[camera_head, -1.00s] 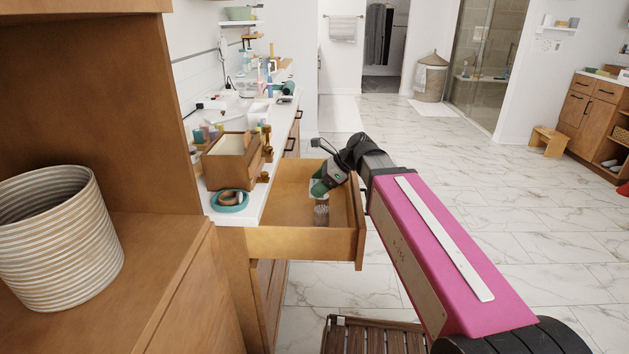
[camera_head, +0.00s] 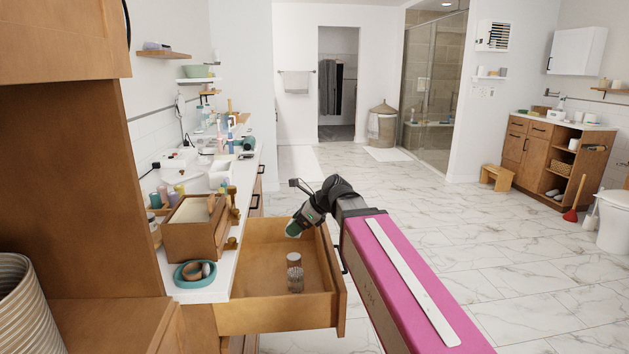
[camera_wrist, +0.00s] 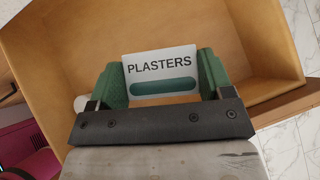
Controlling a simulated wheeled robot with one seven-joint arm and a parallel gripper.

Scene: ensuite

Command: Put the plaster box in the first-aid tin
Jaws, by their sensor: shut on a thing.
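The plaster box (camera_wrist: 160,72) is white with a green bar and the word PLASTERS. It sits between the green fingers of my gripper (camera_wrist: 160,85) in the wrist view, and the gripper is shut on it. In the head view my gripper (camera_head: 301,222) hangs above the open wooden drawer (camera_head: 275,321), apart from its floor. The box is too small there to make out clearly. I cannot pick out the first-aid tin in either view.
A ribbed cylindrical item (camera_head: 295,273) stands in the drawer. The counter above holds a wooden box (camera_head: 193,240), a teal dish (camera_head: 194,275) and many bottles. A ribbed basket (camera_head: 25,310) is at the near left. The marble floor (camera_head: 500,245) at right is largely clear.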

